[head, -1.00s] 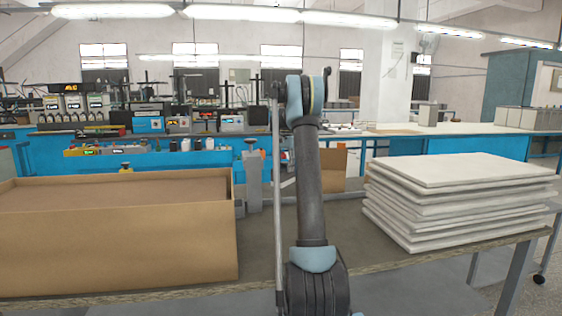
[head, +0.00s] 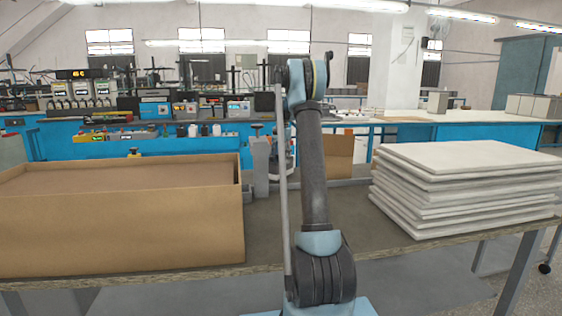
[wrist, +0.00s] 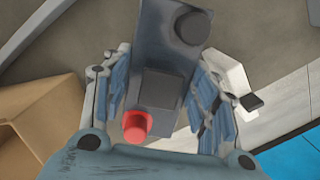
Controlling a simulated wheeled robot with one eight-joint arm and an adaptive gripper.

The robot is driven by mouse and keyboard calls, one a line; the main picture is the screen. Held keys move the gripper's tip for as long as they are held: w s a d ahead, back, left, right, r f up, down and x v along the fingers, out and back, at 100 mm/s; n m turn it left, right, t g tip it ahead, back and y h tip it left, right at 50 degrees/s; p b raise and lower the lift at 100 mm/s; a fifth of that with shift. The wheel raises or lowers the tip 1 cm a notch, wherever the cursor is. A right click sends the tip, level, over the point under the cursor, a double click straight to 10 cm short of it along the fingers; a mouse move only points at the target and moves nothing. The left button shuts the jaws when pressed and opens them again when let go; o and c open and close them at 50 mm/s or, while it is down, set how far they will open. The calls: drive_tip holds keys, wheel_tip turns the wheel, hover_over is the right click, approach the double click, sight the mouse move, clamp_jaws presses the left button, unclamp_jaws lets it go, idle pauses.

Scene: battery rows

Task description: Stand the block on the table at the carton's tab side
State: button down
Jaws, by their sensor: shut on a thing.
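My gripper (wrist: 158,92) is shut on a dark grey block (wrist: 165,60). The block has a red round knob near the bottom of the wrist view and a dark round knob at its far end. Blue-padded fingers lie along both of its sides. The open brown carton (head: 120,225) stands on the left of the table (head: 380,235); its edge shows at the left in the wrist view (wrist: 40,115). In the head view my arm hides most of my gripper. A grey upright piece (head: 260,168) with a knob shows beside the carton; I cannot tell whether it is the held block.
A stack of white panels (head: 440,195) fills the table's right side. A smaller brown box (head: 338,157) stands behind my arm. Bare table lies between the carton and the stack. A blue bench (head: 85,148) with equipment runs along the back.

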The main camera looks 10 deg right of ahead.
drive_tip(key=shift+a, duration=1.1)
drive_tip(key=shift+a+f, duration=0.15)
drive_tip(key=shift+a, duration=0.05)
drive_tip(key=shift+f, duration=0.45)
drive_tip(key=c, duration=0.9)
unclamp_jaws()
drive_tip(key=shift+c, duration=0.2)
drive_tip(key=shift+r, duration=0.1)
